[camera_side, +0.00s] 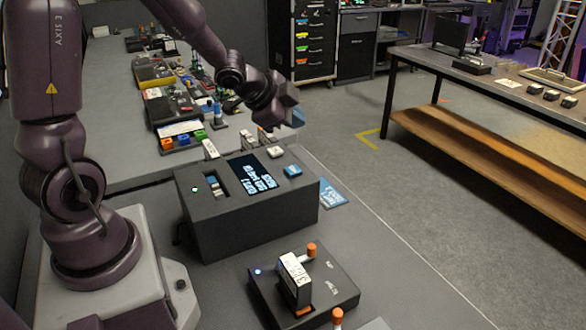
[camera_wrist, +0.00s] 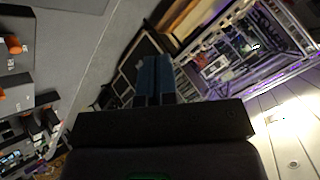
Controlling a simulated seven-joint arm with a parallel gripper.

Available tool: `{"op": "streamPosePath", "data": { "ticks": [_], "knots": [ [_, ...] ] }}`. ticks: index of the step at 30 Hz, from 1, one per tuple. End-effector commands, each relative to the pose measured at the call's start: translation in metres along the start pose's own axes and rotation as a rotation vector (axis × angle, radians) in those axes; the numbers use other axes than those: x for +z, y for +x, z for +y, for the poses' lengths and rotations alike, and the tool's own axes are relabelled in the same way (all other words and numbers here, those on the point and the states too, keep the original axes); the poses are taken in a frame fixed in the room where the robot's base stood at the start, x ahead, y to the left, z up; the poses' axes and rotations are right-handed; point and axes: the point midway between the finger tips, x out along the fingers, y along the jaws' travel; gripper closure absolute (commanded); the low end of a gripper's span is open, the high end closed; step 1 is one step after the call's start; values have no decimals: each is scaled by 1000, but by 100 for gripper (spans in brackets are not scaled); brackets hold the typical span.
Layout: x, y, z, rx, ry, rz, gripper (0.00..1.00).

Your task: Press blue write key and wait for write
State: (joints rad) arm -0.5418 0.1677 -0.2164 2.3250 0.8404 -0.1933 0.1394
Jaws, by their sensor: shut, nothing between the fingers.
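The blue key (camera_side: 292,170) sits on top of a dark box (camera_side: 225,228), at its right side in the side view. A white key (camera_side: 275,152) is behind it. A lit screen (camera_side: 252,175) with light blue text is left of the keys; the text is too small to read. My gripper (camera_side: 298,117) is above and behind the box, clear of the blue key. Its blue fingers show in the wrist view (camera_wrist: 154,80), shut together with nothing between them. The wrist view looks away from the box, and the blue key is not identifiable there.
A slot (camera_side: 214,186) with small pieces in it and a green light (camera_side: 194,189) are on the box's left. In front stands a black unit (camera_side: 335,285) with an orange-tipped lever (camera_side: 311,250). Trays and small parts (camera_side: 165,105) line the bench behind. Floor on the right is open.

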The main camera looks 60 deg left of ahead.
Motion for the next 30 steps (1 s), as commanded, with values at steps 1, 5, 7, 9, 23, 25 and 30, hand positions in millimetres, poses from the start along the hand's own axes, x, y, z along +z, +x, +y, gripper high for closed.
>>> {"op": "streamPosePath", "data": {
  "ticks": [1,5,7,9,23,25,30],
  "knots": [
    [1,3,4,6,0,1,100],
    [9,13,12,8,-1,-1,100],
    [14,19,15,2,3,-6,100],
    [20,27,21,6,0,-5,100],
    [42,57,41,-2,2,-5,100],
    [43,58,42,-3,2,-4,100],
    [43,58,42,-4,2,-4,100]
  ]
}}
